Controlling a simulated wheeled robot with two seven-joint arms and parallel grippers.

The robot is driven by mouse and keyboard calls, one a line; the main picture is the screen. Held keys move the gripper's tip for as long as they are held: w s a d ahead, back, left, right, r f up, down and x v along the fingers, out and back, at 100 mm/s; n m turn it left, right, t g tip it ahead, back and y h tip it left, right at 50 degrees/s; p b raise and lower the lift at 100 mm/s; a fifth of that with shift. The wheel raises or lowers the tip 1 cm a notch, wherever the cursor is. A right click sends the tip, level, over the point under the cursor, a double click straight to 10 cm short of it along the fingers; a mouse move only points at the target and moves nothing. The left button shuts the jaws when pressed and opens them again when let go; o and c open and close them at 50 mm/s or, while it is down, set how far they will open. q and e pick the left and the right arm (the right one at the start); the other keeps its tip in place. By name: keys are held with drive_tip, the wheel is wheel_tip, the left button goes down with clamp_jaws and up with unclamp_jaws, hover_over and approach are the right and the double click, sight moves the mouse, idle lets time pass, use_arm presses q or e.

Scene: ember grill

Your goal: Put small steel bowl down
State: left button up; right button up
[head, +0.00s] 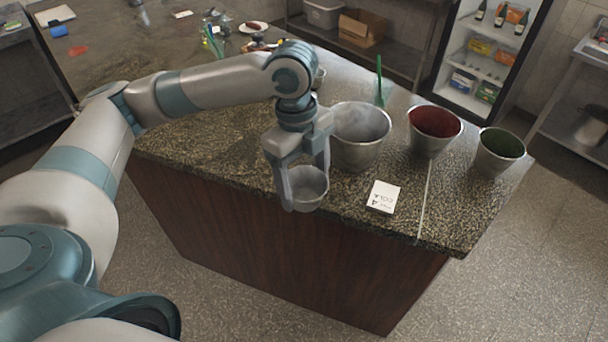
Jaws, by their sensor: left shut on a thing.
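The small steel bowl (308,186) is a round grey metal bowl, upright, in the middle of the head view. My left gripper (304,188) points down and is shut on it, with a finger at each side of the bowl. The bowl is at the front edge of the speckled granite counter (215,150), overlapping the edge in the picture. I cannot tell whether its base touches the counter. My right gripper is not in view.
A large steel bowl (358,150) stands just behind. A bowl with red contents (434,132) and one with green (498,153) stand to the right. A white card (383,196) lies at the front. A green utensil (379,82) is behind.

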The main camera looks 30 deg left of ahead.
use_arm(q)
drive_tip(key=s+d+f+n+t+b, duration=0.1)
drive_tip(key=s+f+n+b, duration=0.1)
drive_tip(key=f+n, duration=0.8)
drive_tip(key=s+d+f+n+y+b, duration=0.1)
drive_tip(key=s+f+n+b, duration=0.2)
drive_tip(key=f+n, duration=0.8)
wheel_tip(320, 180, down, 3)
drive_tip(key=shift+t+b, duration=0.4)
drive_tip(key=shift+b, duration=0.3)
drive_tip(key=shift+s, duration=0.1)
